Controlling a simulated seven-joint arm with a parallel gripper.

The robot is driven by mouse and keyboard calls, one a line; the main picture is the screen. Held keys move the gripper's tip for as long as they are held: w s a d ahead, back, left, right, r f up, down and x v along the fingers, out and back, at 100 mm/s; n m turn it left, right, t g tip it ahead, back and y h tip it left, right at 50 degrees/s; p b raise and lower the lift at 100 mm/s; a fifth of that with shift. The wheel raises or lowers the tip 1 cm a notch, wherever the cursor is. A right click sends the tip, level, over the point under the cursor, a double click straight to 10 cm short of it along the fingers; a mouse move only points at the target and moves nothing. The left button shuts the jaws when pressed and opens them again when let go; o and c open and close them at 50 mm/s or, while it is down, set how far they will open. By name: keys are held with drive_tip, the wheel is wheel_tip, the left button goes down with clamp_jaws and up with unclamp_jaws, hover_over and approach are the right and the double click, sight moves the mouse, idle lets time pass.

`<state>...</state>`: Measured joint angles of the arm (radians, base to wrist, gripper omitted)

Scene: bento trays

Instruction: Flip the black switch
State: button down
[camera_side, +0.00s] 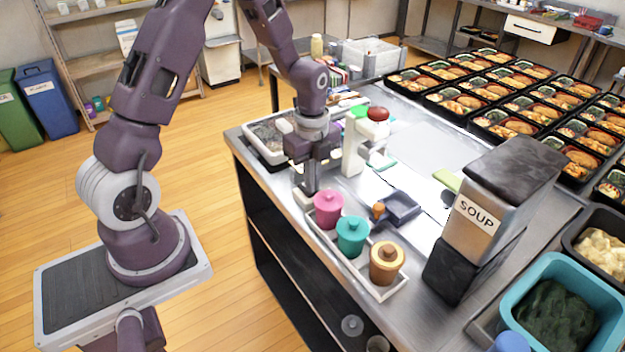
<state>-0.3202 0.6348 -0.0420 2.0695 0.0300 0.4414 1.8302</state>
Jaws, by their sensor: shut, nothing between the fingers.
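I cannot make out a black switch clearly in the side view; it may be hidden or too small to tell. My gripper (311,188) is shut and empty. It points down over the near left part of the steel counter (455,325), just behind the pink lidded pot (328,208). Whether its fingertips touch anything there cannot be told. A white upright device (355,152) with a dark red round top (378,114) stands right of my gripper. A small dark open box (402,207) lies further right.
A white tray holds the pink pot, a teal pot (352,238) and an orange pot (387,264). A SOUP dispenser (492,215) stands to the right. Several filled bento trays (520,103) cover the back right. A tray (262,152) lies behind my gripper.

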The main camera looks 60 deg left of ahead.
drive_tip(key=shift+d+f, duration=0.1)
drive_tip(key=shift+f, duration=0.15)
idle(0.4)
drive_tip(key=shift+a+r, duration=0.3)
drive_tip(key=shift+a, duration=0.5)
wheel_tip(320, 180, up, 14)
drive_tip(key=a, duration=0.2)
drive_tip(key=shift+a, duration=0.35)
drive_tip(key=shift+f, duration=0.1)
